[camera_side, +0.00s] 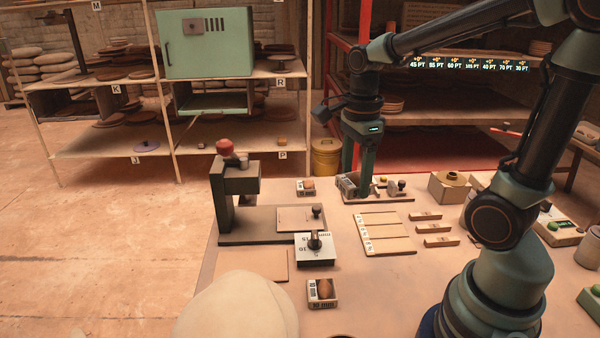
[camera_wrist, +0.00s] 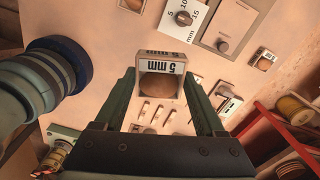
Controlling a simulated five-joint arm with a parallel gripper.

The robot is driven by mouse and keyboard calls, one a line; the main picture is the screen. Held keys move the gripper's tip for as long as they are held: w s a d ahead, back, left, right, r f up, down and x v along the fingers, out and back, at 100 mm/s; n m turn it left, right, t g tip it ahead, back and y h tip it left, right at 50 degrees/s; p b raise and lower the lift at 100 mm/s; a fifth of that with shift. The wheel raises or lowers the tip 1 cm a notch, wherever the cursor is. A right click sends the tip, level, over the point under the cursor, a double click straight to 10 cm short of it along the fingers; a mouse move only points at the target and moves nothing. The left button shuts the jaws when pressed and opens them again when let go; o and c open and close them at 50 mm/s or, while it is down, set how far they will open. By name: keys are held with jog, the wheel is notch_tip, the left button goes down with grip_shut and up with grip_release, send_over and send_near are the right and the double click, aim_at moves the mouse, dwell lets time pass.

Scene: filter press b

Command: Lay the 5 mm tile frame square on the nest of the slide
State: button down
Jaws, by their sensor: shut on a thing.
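The 5 mm tile frame (camera_wrist: 162,68) is between my gripper's fingers in the wrist view, its label facing the camera. A round brown shape shows within its opening. My gripper (camera_wrist: 160,80) is shut on it. In the side view my gripper (camera_side: 358,190) is low by a board at the back, with the pale frame (camera_side: 346,185) at its left side; whether the frame touches the board I cannot tell. The slide, a flat plate with a dark knob (camera_side: 296,217), lies at the press, left of my gripper; it also shows in the wrist view (camera_wrist: 236,22).
The dark press (camera_side: 232,205) with a red knob stands at the left. A dial block (camera_side: 315,253) is in front of the slide. Other framed pieces lie at the back (camera_side: 306,191) and front (camera_side: 322,300). Pale slats (camera_side: 384,235) and small bars (camera_side: 433,228) lie right.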

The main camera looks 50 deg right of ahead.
jog(key=w+d+f+n, duration=0.1)
jog(key=w+f+n, duration=0.3)
jog(key=w+n, duration=0.45)
jog(key=n, duration=0.6)
send_over(294, 218)
notch_tip(294, 218, down, 8)
jog(key=shift+r, duration=0.2)
jog(key=shift+w+f, duration=0.1)
jog(key=shift+f, duration=2.75)
jog(key=shift+f, duration=0.2)
jog(key=shift+d+f, duration=0.1)
jog(key=shift+f, duration=0.25)
